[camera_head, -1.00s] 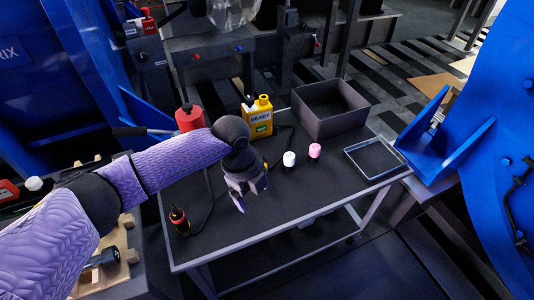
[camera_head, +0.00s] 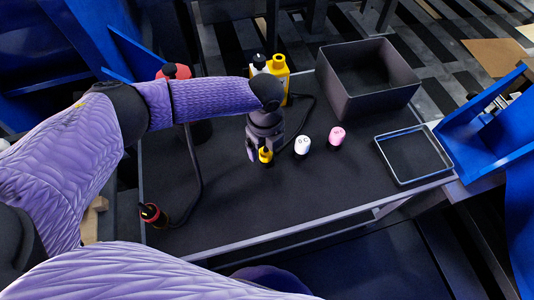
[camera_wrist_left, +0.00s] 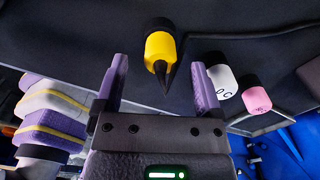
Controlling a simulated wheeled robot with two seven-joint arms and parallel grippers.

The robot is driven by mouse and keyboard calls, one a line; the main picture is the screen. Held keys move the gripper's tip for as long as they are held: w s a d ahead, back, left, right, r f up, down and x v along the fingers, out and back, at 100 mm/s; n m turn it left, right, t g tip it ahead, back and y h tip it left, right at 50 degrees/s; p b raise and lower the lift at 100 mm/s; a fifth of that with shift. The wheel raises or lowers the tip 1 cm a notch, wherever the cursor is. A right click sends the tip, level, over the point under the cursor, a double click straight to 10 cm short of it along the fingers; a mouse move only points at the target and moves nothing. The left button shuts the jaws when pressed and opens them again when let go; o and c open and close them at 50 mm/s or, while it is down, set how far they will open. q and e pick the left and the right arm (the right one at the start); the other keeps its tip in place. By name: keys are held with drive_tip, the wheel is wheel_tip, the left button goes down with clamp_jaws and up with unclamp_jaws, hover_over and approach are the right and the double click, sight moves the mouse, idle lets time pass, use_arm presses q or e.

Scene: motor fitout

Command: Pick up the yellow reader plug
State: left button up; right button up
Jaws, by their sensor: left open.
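The yellow reader plug (camera_head: 265,155) stands on the dark table top, a yellow body with black ends; a thin black cable runs near it. It also shows in the left wrist view (camera_wrist_left: 160,47), ahead of and roughly centred between the two fingers, with its black tip pointing back between them. My left gripper (camera_head: 263,147) reaches down at the plug, open, with a finger on either side. In the wrist view the left gripper (camera_wrist_left: 160,82) shows clear gaps to the plug on both sides. My right gripper is not in view.
A white plug (camera_head: 302,146) and a pink plug (camera_head: 337,136) stand to the right. Beyond are the yellow reader (camera_head: 280,70), partly hidden by my arm, and a dark open box (camera_head: 362,106). A shallow tray (camera_head: 400,183) lies at right. A red plug (camera_head: 151,213) stands at front left.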

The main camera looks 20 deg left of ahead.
use_arm(q)
wheel_tip(320, 180, down, 3)
drive_tip(key=shift+r+b, duration=0.15)
drive_tip(key=shift+b, duration=0.2)
drive_tip(key=shift+r, duration=0.15)
drive_tip(key=shift+c, duration=0.6)
clamp_jaws()
